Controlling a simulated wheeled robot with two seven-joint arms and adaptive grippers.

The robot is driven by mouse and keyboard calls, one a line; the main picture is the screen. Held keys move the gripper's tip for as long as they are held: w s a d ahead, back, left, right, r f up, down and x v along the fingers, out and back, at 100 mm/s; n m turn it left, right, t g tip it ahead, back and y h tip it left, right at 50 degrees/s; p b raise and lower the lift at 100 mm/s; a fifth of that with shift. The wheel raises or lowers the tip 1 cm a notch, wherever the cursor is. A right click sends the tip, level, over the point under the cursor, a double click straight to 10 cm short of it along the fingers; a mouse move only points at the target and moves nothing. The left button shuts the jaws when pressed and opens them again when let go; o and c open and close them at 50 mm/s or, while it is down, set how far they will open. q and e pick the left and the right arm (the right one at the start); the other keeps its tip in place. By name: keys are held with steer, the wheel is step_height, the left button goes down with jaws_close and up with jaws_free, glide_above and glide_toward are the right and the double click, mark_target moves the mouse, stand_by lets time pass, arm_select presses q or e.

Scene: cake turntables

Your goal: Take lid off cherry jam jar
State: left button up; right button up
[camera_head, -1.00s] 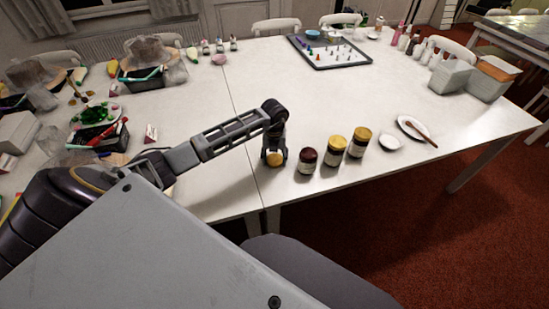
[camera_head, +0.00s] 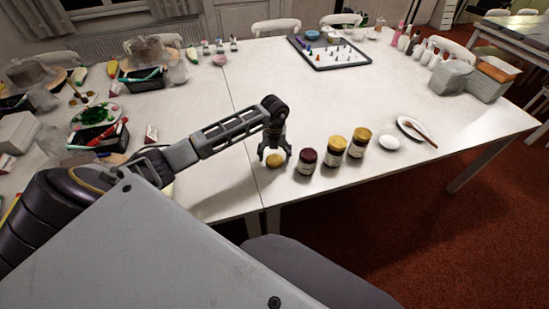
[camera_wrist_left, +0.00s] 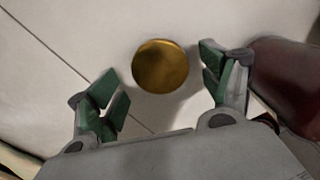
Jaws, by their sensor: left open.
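A gold lid (camera_head: 275,161) lies flat on the white table near its front edge. It also shows in the left wrist view (camera_wrist_left: 160,66). A jar with a dark red top (camera_head: 307,160) and no gold lid on it stands just right of the lid; its side shows at the right of the left wrist view (camera_wrist_left: 287,80). I cannot read its label. My left gripper (camera_head: 275,153) is open above the loose lid, with its fingers apart on either side and nothing held. My right gripper is not in view.
Two gold-lidded jars (camera_head: 335,147) (camera_head: 358,142) stand right of the dark jar. Beyond them are a small white dish (camera_head: 389,142) and a plate with a brown utensil (camera_head: 402,122). The table (camera_head: 270,90) behind the jars is clear up to the tray (camera_head: 322,66).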

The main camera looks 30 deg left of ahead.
arm_select(q)
step_height(320, 180, up, 10)
steer(key=shift+r, duration=0.25)
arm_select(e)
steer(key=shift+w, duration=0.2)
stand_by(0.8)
arm_select(q)
step_height(320, 180, up, 9)
steer(key=p, duration=0.9)
glide_above(274, 160)
steer(key=shift+w+r, duration=0.1)
steer(key=shift+r, duration=0.05)
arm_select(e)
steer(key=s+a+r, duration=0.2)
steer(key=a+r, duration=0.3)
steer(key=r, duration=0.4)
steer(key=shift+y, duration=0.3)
